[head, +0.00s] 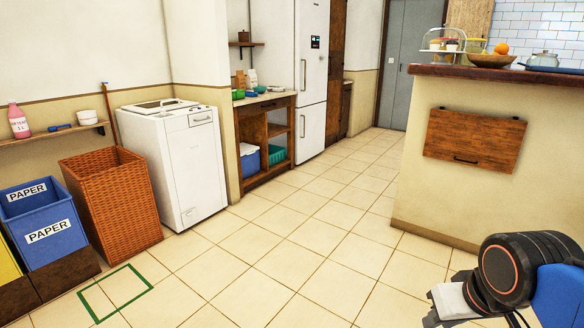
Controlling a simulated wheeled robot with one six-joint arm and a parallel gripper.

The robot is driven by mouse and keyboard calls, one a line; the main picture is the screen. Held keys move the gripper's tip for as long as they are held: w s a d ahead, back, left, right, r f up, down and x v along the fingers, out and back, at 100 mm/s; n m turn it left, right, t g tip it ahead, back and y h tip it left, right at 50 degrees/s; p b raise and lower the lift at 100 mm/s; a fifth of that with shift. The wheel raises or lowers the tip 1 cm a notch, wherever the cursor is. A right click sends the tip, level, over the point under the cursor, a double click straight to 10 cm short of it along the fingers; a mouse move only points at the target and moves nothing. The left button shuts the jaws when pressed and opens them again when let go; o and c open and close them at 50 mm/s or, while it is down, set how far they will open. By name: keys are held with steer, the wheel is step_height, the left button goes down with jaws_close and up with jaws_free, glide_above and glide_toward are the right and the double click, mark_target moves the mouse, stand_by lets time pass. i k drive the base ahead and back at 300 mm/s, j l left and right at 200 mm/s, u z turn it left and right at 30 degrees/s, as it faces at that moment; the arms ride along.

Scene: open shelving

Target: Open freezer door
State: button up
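Which door is the freezer's is not marked. Part of my arm shows at the lower right, far from the fridge-freezer.
A tiled floor (320,235) lies open toward the fridge-freezer. On the left are a white top-loading washer (180,165), a wicker basket (112,200) and a blue paper bin (45,225). A counter (420,185) with a wooden flap stands right. A wooden shelf unit (255,130) adjoins the fridge-freezer.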

mark_target(309, 120)
steer(key=i, duration=2.8)
steer(key=i+j, duration=0.1)
steer(key=i, duration=2.7)
steer(key=l+z, duration=0.05)
steer(key=l, duration=0.05)
